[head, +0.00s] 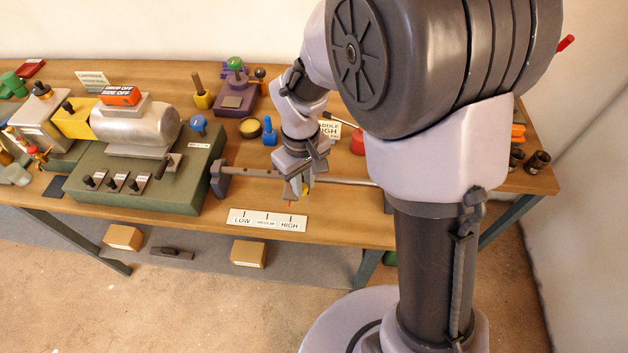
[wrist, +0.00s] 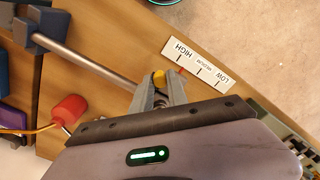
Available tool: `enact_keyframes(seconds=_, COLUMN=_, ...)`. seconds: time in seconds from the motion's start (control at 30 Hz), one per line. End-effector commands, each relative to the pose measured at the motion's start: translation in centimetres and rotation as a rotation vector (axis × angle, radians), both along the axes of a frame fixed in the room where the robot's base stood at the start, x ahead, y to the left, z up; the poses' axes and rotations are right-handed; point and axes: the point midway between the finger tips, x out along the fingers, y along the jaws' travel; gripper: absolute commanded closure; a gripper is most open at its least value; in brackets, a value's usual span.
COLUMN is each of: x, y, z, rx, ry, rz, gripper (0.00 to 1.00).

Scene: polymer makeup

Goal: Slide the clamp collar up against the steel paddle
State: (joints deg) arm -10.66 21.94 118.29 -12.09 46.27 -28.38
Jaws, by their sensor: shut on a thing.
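My gripper (head: 297,186) is shut on the clamp collar on the steel rod (head: 245,173). The collar is mostly hidden by my fingers; its yellow part (wrist: 158,77) shows between the fingertips (wrist: 161,88) in the wrist view. A small red pointer (wrist: 180,71) sticks out beside it, toward the scale plate (head: 266,220). The pointer is close to the HIGH mark. In the wrist view the rod (wrist: 95,62) runs from my fingers to a dark end bracket (wrist: 50,24). I cannot make out the steel paddle for certain.
A green machine base (head: 150,180) with levers stands left of the rod. A PADDLE HIGH card (head: 329,130) stands behind. The bench front edge lies just beyond the scale plate.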

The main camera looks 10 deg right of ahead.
Motion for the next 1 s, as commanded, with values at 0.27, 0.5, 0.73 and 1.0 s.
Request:
enact_keyframes(seconds=0.27, x=0.0, y=0.0, z=0.0, rx=0.000, ry=-0.001, rz=0.000, gripper=0.61)
enact_keyframes(seconds=0.5, x=0.0, y=0.0, z=0.0, rx=0.000, ry=0.000, rz=0.000, gripper=0.58)
enact_keyframes(seconds=0.73, x=0.1, y=0.0, z=3.0, rx=0.001, ry=-0.004, rz=0.001, gripper=0.58)
enact_keyframes(seconds=1.0, x=0.1, y=0.0, z=12.2, rx=0.001, ry=-0.004, rz=0.000, gripper=0.58)
